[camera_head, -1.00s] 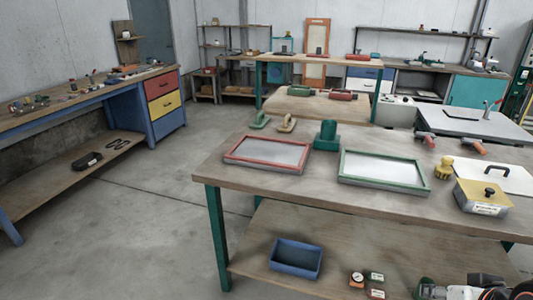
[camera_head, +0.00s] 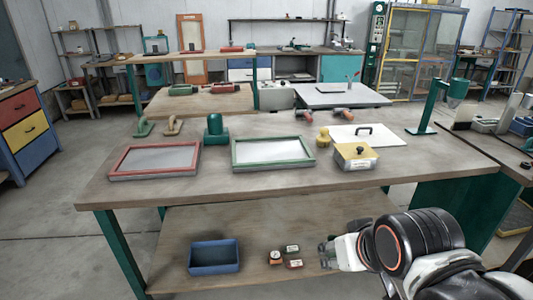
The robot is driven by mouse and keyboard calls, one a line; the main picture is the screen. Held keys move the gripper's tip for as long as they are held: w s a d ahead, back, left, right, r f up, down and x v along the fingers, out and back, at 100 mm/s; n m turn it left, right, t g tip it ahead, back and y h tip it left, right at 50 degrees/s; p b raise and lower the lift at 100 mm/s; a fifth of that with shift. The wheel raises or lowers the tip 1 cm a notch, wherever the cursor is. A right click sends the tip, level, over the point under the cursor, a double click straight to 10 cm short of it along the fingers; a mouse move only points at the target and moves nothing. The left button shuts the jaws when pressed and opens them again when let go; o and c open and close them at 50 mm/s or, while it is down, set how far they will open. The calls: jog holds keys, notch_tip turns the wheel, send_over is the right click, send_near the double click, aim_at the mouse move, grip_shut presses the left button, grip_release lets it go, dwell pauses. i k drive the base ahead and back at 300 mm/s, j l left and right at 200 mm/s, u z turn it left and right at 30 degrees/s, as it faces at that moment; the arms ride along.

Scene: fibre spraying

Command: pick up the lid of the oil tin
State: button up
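A square tin (camera_head: 354,163) with a pale label on its front stands at the right front of the workbench; I take it for the oil tin, but its label is too small to read. My gripper (camera_head: 324,255) is at the lower right, below and in front of the tin, over the lower shelf in the picture. It is apart from the lid. Its fingers are small and dark, so I cannot tell whether they are open.
The workbench (camera_head: 230,185) also carries a red-framed screen (camera_head: 155,158), a green-framed screen (camera_head: 272,151), a white board (camera_head: 385,138) and a yellow knob-shaped tool (camera_head: 323,137) close to the tin. A blue bin (camera_head: 214,257) stands on the lower shelf.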

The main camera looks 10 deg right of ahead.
aim_at(351, 151)
jog(key=i+l, duration=0.15)
jog(key=l, duration=0.25)
jog(key=i+l, duration=0.15)
jog(key=l, duration=0.25)
jog(key=i+l, duration=0.2)
jog(key=l, duration=0.25)
jog(key=i+l, duration=0.15)
jog(key=l, duration=0.25)
jog(key=i+l+u, duration=0.1)
jog(key=l, duration=0.3)
jog(key=i+l, duration=0.2)
jog(key=l, duration=0.2)
jog(key=i+l, duration=0.15)
jog(key=l, duration=0.3)
jog(key=i+l, duration=0.15)
jog(key=l, duration=0.25)
